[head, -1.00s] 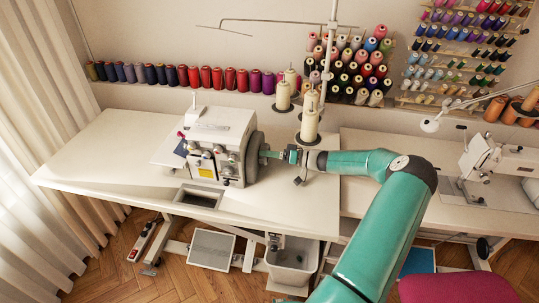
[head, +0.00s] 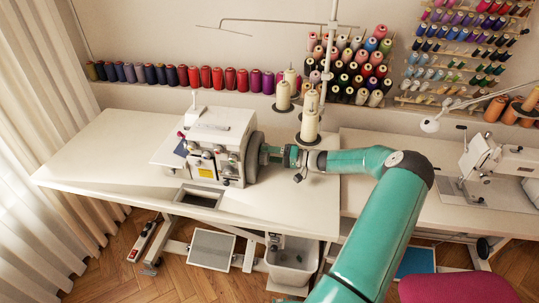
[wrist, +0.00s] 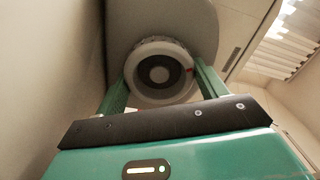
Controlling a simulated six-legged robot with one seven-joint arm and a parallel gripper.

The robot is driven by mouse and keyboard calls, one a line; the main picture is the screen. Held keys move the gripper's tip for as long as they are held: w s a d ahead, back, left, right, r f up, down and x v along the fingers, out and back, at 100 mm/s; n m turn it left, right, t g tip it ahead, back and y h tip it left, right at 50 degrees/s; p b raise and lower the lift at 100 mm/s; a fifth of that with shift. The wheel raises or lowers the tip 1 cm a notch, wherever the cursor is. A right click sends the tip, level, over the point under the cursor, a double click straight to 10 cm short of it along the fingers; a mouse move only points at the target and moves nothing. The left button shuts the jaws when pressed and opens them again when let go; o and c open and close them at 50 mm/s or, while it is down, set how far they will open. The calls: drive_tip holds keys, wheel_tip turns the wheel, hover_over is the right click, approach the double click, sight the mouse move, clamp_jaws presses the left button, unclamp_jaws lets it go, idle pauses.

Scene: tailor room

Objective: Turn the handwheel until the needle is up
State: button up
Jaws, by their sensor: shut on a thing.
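The white sewing machine (head: 217,143) stands on the left table, with coloured dials on its front. Its handwheel (head: 254,148) is on the right side, partly hidden by my gripper. In the wrist view the handwheel (wrist: 158,72) is round and pale-rimmed with a dark centre and a small red mark at its right edge. My gripper (head: 266,156) reaches in from the right. In the wrist view my gripper (wrist: 161,84) has a green finger on each side of the wheel, closed on its rim. The needle cannot be made out in either view.
Thread cones (head: 309,122) on a stand rise behind my wrist. The white table (head: 110,160) is clear to the left of the machine. A second machine (head: 495,160) stands on the right table. A pink chair (head: 455,288) is at the lower right.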

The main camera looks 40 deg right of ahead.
drive_tip(key=m, duration=0.6)
drive_tip(key=shift+m, duration=0.3)
drive_tip(key=shift+d, duration=0.1)
idle(0.3)
drive_tip(key=o, duration=1)
drive_tip(key=shift+c, duration=0.2)
drive_tip(key=v, duration=1.3)
drive_tip(key=shift+s+d, duration=0.15)
drive_tip(key=shift+s, duration=0.2)
